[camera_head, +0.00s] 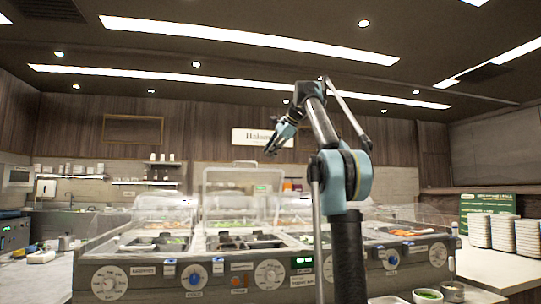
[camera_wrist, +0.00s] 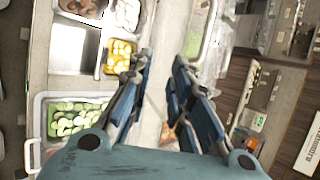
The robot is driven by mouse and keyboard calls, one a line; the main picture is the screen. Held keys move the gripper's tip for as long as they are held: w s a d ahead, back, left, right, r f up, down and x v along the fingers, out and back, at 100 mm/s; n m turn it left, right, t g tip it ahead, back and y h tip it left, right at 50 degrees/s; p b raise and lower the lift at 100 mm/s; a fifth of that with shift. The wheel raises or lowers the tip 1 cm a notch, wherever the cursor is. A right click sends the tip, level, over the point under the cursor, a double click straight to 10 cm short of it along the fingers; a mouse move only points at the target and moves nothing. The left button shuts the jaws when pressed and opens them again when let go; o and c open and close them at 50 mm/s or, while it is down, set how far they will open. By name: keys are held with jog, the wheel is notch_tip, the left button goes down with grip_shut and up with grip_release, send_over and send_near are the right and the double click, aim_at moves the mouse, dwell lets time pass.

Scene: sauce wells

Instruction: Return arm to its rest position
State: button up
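My gripper (camera_head: 272,147) is raised at the end of my folded arm, above the food counter in the head view. In the wrist view my gripper (camera_wrist: 160,75) shows two blue fingers spread apart with nothing between them. It is open and empty, and it touches nothing that I can see. The counter (camera_head: 225,268) with its food wells lies below and behind it. My arm stands upright in front of the counter and hides part of it.
A well of cucumber slices (camera_wrist: 75,120) and one of yellow food (camera_wrist: 120,50) show in the wrist view. A clear guard (camera_head: 230,180) rises over the counter. The air around my gripper is clear.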

dwell(0.3)
jog(key=s+d+f+n+g+h, duration=0.1)
jog(key=s+d+f+n, duration=0.3)
jog(key=s+f, duration=1)
jog(key=s+d+f+n+g+h, duration=0.1)
jog(key=s+d+f+n+h, duration=0.2)
jog(key=s+f, duration=1.2)
jog(key=s+d+f+n+g+h, duration=0.2)
jog(key=s+d+f+n, duration=0.4)
jog(key=f, duration=3.3)
jog(key=s+n, duration=0.1)
jog(key=s, duration=0.8)
jog(key=shift+f, duration=0.3)
jog(key=shift+w, duration=0.1)
jog(key=shift+w+f, duration=0.2)
jog(key=shift+w, duration=0.25)
